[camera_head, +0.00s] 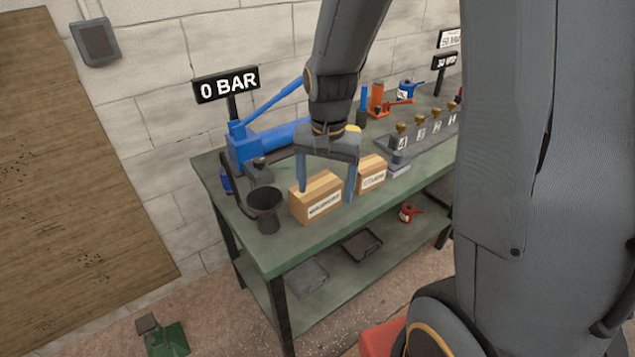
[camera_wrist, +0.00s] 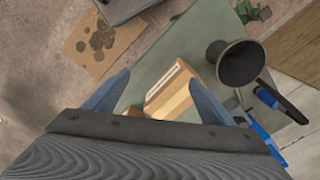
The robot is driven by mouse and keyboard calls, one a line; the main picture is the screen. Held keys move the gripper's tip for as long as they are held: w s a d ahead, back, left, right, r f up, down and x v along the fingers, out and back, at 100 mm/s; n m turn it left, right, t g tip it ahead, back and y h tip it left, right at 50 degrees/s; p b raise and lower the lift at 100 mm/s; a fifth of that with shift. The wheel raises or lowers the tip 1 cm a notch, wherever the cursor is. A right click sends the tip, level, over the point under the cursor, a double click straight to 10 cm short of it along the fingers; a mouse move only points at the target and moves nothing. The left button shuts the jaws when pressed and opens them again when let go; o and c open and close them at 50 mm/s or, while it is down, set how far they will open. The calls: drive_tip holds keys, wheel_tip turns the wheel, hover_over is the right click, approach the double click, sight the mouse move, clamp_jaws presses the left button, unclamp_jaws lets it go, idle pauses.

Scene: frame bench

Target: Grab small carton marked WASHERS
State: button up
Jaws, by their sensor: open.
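Two small cartons stand on the green bench. The left carton (camera_head: 318,198) has a dark-lettered white label that seems to read WASHERS, though it is blurred. The right carton (camera_head: 371,175) is smaller in view, and I cannot read its label surely. My gripper (camera_head: 326,192) is open and empty, pointing down above the left carton, with its fingers spread to either side of it in the picture. In the wrist view a carton with a white label (camera_wrist: 172,90) lies between the open fingers (camera_wrist: 160,78), apparently below them. Contact cannot be told.
A dark cup (camera_head: 265,205) stands left of the left carton; it also shows in the wrist view (camera_wrist: 238,64). A blue press (camera_head: 262,143) and 0 BAR sign (camera_head: 227,85) stand behind. A grey numbered block (camera_head: 425,130) is at right. The bench's front left corner (camera_head: 270,262) is clear.

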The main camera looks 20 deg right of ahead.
sight(318, 186)
drive_tip(key=w+m, duration=0.2)
drive_tip(key=w+f+m+p, duration=0.1)
drive_tip(key=w+m, duration=0.1)
drive_tip(key=w+m+p, duration=0.1)
drive_tip(key=w, duration=0.1)
drive_tip(key=shift+w+d+f+m+g, duration=0.2)
drive_tip(key=shift+f+m+g, duration=0.1)
drive_tip(key=shift+f+m, duration=0.1)
drive_tip(key=shift+w+f+m, duration=0.2)
drive_tip(key=shift+m, duration=0.1)
drive_tip(key=shift+w+a+f+p, duration=0.1)
drive_tip(key=shift+f+p, duration=0.75)
drive_tip(key=shift+f, duration=1.15)
drive_tip(key=shift+w+a+f+p, duration=0.1)
drive_tip(key=shift+f+p, duration=0.75)
drive_tip(key=shift+f, duration=1.1)
drive_tip(key=c, duration=1.9)
